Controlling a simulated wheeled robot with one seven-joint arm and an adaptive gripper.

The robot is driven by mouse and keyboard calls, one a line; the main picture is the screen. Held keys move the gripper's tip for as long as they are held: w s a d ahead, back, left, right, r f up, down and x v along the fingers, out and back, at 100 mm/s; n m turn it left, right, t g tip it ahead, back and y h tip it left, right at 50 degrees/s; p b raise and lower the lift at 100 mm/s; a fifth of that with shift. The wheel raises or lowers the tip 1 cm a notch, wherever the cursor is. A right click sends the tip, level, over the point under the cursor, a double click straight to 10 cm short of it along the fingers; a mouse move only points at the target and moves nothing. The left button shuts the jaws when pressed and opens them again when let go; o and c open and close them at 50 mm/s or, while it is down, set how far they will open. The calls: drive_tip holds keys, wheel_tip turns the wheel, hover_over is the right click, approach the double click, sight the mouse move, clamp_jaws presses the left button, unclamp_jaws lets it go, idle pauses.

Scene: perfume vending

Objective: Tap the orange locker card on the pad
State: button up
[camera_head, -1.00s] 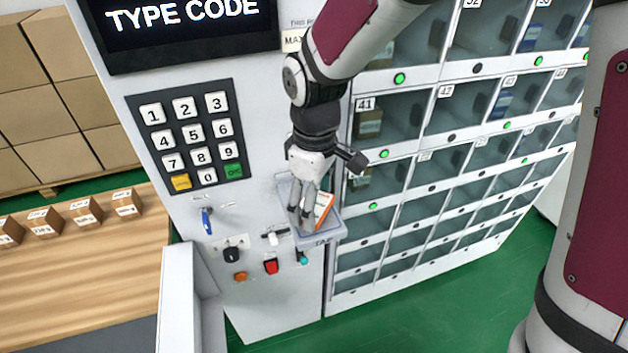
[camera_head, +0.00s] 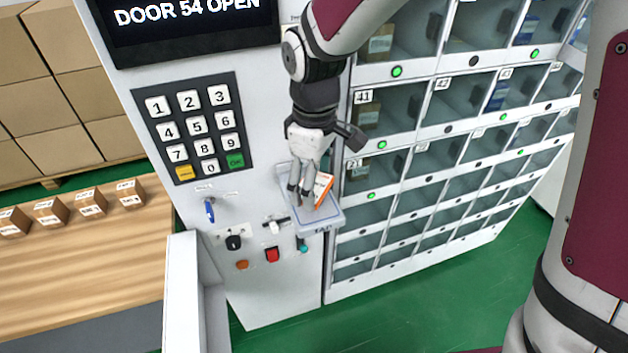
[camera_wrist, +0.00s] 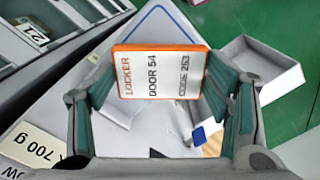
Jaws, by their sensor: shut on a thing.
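The orange-edged locker card (camera_wrist: 160,73) fills the middle of the wrist view and reads "LOCKER DOOR 54 CODE 263". My gripper (camera_wrist: 165,85) is shut on the card, with a green-padded finger on each side. In the head view, my gripper (camera_head: 309,192) points down with the orange card (camera_head: 323,188) over the pad (camera_head: 318,222), a pale blue-edged plate that juts from the cabinet front. I cannot tell whether the card touches the pad. The screen (camera_head: 187,22) reads "DOOR 54 OPEN".
A keypad (camera_head: 194,130) is left of my arm. A blue-handled key (camera_head: 209,210), a red switch (camera_head: 272,254) and other controls sit below. Lockers (camera_head: 385,108) with green lights stand to the right. Small boxes (camera_head: 91,201) lie on a wooden table at left.

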drive_tip(key=shift+s+r, duration=0.1)
drive_tip(key=shift+r, duration=0.45)
drive_tip(key=s+d+p, duration=0.2)
drive_tip(key=s+p, duration=0.3)
drive_tip(key=s, duration=0.4)
drive_tip(key=shift+s+d+p, duration=0.2)
drive_tip(key=shift+d+p, duration=0.15)
drive_tip(key=shift+d, duration=0.05)
idle(1.1)
